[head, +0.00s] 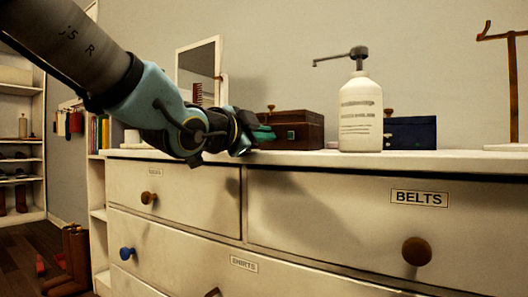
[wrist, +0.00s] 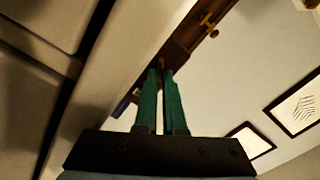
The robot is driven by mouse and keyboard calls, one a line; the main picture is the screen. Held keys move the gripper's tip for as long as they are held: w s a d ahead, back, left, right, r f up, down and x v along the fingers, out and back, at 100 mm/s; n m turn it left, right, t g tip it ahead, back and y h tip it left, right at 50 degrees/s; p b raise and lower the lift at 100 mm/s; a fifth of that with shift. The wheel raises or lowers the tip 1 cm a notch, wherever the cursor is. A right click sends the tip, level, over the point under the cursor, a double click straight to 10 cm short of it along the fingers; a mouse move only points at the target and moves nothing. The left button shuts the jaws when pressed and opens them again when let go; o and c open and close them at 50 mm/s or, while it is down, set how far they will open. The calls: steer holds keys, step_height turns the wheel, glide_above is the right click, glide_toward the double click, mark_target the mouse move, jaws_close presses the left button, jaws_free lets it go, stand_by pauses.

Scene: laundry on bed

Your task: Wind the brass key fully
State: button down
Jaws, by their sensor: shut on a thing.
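A dark brown wooden box (head: 300,130) stands on the white dresser top, with a small brass piece (head: 270,108) on its upper side. In the wrist view the box (wrist: 183,45) is at the top, and the brass piece (wrist: 208,22) stands out from it, apart from my fingers. My gripper (head: 266,133) is at the box's left end. In the wrist view its green fingers (wrist: 160,70) are nearly together on a small brownish thing (wrist: 162,62), which I take for the brass key; the fingertips hide most of it.
A white pump bottle (head: 360,120) stands right of the box, in front of a blue box (head: 412,133) with a brass knob. A mirror (head: 198,70) is behind my gripper. A brown stand (head: 514,90) is far right.

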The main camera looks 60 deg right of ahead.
steer(key=m+b, duration=0.2)
steer(key=f+m+b, duration=0.1)
steer(key=m+b, duration=0.1)
steer(key=shift+r+m+b, duration=0.15)
steer(key=shift+m+b, duration=0.85)
steer(key=shift+m, duration=0.2)
steer(key=c, duration=1)
jaws_free()
steer(key=shift+r, duration=0.1)
steer(key=a+p, duration=0.4)
steer(key=a, duration=0.6)
steer(key=shift+s+a, duration=0.2)
steer(key=shift+a, duration=0.2)
